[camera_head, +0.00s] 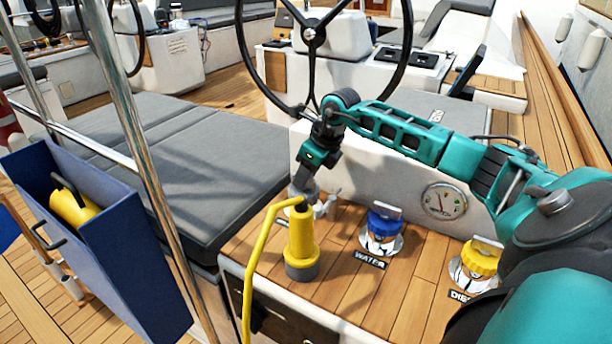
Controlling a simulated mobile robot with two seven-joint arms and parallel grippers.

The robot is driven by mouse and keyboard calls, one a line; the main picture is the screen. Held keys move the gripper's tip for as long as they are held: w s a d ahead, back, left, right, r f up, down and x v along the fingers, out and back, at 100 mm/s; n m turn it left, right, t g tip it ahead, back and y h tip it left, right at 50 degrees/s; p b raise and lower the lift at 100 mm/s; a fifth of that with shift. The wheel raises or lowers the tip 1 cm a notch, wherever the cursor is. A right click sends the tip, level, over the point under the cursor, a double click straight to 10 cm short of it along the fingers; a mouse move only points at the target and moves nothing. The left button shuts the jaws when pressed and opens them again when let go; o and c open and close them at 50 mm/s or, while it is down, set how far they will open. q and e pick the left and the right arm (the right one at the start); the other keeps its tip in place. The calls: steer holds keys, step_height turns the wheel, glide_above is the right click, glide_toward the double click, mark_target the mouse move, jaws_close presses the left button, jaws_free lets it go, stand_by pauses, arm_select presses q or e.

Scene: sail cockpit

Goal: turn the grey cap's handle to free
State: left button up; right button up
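The grey cap's metal fitting (325,208) shows at the far left of the wooden deck top, partly hidden behind a yellow cylinder and my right gripper. A small light part like a handle sticks up at its right side. My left gripper is out of view.
A yellow cylinder (301,243) with a hooked yellow tube stands close in front of the cap. A blue WATER cap (383,226) and a yellow diesel cap (481,257) lie to the right. A blue box (115,250) and steel rail (150,170) stand left.

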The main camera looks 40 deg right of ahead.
steer(key=shift+w+f, duration=0.1)
steer(key=shift+f, duration=0.1)
jaws_close()
stand_by(0.3)
